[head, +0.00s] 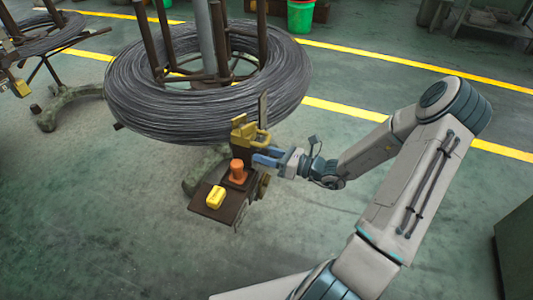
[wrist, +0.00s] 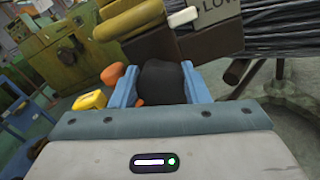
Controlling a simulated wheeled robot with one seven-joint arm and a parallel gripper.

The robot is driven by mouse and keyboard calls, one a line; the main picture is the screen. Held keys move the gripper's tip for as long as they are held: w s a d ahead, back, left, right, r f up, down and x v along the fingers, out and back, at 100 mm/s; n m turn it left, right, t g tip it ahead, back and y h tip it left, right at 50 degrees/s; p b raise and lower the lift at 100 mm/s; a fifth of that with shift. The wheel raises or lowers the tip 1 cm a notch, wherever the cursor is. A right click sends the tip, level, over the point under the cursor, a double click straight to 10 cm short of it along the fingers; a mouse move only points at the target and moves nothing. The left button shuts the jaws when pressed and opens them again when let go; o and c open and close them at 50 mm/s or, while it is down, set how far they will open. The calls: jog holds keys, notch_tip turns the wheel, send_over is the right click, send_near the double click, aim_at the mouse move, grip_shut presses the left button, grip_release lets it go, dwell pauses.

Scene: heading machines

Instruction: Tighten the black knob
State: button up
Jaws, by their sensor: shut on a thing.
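The black knob (wrist: 162,82) shows in the wrist view, below a yellow part (wrist: 130,22) of the fixture. My gripper (wrist: 160,85) has its two blue fingers on either side of the knob and is shut on it. In the head view my gripper (head: 266,159) reaches in from the right to the yellow fixture (head: 247,133) beside the wire coil. The knob is hidden there behind the fingers and the fixture.
A large wire coil (head: 135,110) on a stand is just behind the fixture. An orange part (head: 237,170) and a yellow block (head: 215,197) are on a small dark shelf (head: 218,213) below. The floor in front is clear.

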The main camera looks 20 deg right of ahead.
jog(key=shift+r+m+p, duration=0.15)
jog(key=shift+m+p, duration=0.15)
jog(key=shift+p, duration=0.05)
jog(key=shift+r+m+p, duration=0.15)
jog(key=shift+m+p, duration=0.35)
jog(key=shift+p, duration=0.6)
jog(key=m+p, duration=0.2)
jog(key=p, duration=0.1)
jog(key=shift+m+p, duration=0.3)
jog(key=shift+p, duration=0.1)
jog(key=m+p, duration=0.5)
jog(key=shift+w+d+f, duration=0.1)
jog(key=shift+f, duration=0.15)
jog(key=m+p, duration=0.1)
jog(key=m, duration=0.1)
jog(key=m+p, duration=0.1)
jog(key=m, duration=0.1)
jog(key=m+p, duration=0.1)
jog(key=m, duration=0.1)
jog(key=shift+f+m, duration=0.25)
jog(key=shift+m, duration=0.15)
jog(key=m, duration=0.1)
jog(key=m+p, duration=0.1)
jog(key=m, duration=0.3)
jog(key=shift+f+p, duration=0.25)
jog(key=shift+p, duration=0.1)
jog(key=shift+m, duration=0.4)
jog(key=o, duration=1)
jog(key=shift+c, duration=0.2)
